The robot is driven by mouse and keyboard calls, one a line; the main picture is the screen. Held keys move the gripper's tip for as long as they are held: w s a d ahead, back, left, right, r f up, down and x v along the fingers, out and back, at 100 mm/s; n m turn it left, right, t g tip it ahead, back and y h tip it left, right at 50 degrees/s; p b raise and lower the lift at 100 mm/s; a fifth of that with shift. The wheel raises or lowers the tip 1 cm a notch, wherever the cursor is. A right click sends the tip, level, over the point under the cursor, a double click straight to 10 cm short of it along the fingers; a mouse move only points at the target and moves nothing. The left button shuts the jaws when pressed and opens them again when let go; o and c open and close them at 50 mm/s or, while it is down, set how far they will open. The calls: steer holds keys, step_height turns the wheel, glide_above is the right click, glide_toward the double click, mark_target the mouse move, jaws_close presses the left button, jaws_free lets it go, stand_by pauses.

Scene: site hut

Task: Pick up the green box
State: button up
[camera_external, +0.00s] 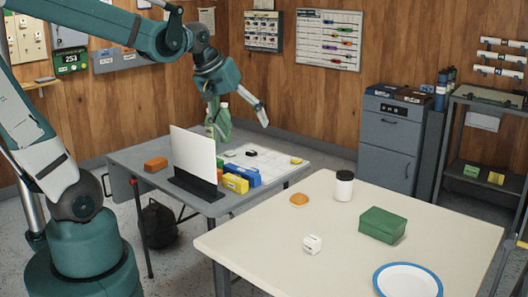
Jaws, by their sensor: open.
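The green box (383,225) lies closed on the cream table at the right, behind a blue-rimmed white plate. My gripper (240,118) hangs above the grey table at the back, well to the left of the green box and higher than it. The gripper is open, with one pale finger pointing down to the right and a green part pointing down at the left. No object shows between the fingers.
An upright white panel (193,153) stands on the grey table. A grey cabinet (390,135) stands behind.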

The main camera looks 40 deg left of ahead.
steer(key=w+d+f+n+g+h, duration=0.1)
steer(key=w+d+n, duration=0.3)
steer(key=w+d, duration=0.45)
steer(key=n+g+h+p, duration=0.25)
steer(key=n+g, duration=0.25)
steer(key=n, duration=0.4)
glide_toward(384, 217)
steer(key=shift+y+p+x, duration=0.25)
steer(key=shift+p+x, duration=0.1)
steer(key=shift+x, duration=0.75)
steer(key=shift+d+f, duration=0.25)
steer(key=shift+d, duration=0.05)
steer(key=shift+x, duration=0.85)
steer(key=shift+d+f, duration=0.15)
steer(key=shift+f, duration=0.25)
